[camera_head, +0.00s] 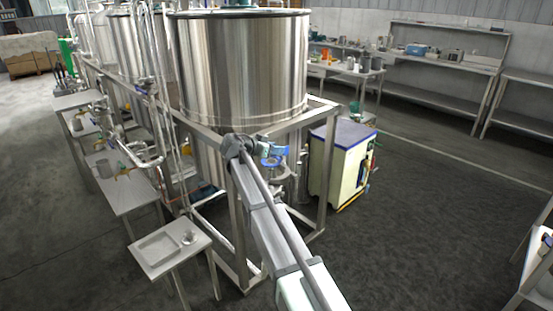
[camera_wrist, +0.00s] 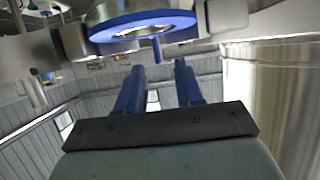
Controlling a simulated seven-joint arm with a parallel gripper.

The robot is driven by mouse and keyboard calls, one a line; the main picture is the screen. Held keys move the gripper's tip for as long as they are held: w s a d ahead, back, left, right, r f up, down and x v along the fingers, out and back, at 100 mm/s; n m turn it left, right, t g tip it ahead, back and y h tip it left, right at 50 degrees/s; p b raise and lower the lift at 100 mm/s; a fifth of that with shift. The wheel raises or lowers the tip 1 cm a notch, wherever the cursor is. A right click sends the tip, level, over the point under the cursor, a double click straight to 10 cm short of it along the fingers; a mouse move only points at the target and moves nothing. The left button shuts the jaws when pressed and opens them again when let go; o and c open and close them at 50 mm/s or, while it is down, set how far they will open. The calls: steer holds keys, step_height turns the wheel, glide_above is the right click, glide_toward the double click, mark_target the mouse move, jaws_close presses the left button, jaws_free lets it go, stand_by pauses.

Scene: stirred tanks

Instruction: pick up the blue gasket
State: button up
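The blue gasket (camera_wrist: 108,31) looks like a blue ring around a pale metallic opening, at the top of the wrist view. A short blue tab (camera_wrist: 157,49) hangs below its right part. My gripper (camera_wrist: 158,66) has two blue fingers spread apart, with a clear gap and nothing between them. The fingertips point toward the ring and appear just short of it; I cannot tell whether they touch the tab. In the head view, blue parts (camera_head: 272,155) show at the end of my arm, in front of the large tank; gasket and fingers are hard to separate there.
The large steel tank (camera_head: 238,65) stands on a metal frame (camera_head: 322,175) close to my arm. A white and blue cabinet (camera_head: 340,165) is to the right. A small metal table (camera_head: 168,248) is at lower left. Workbenches line the back wall. Floor at right is mostly clear.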

steer(key=x, duration=0.5)
steer(key=shift+s+f, duration=0.1)
steer(key=shift+s, duration=0.05)
jaws_close()
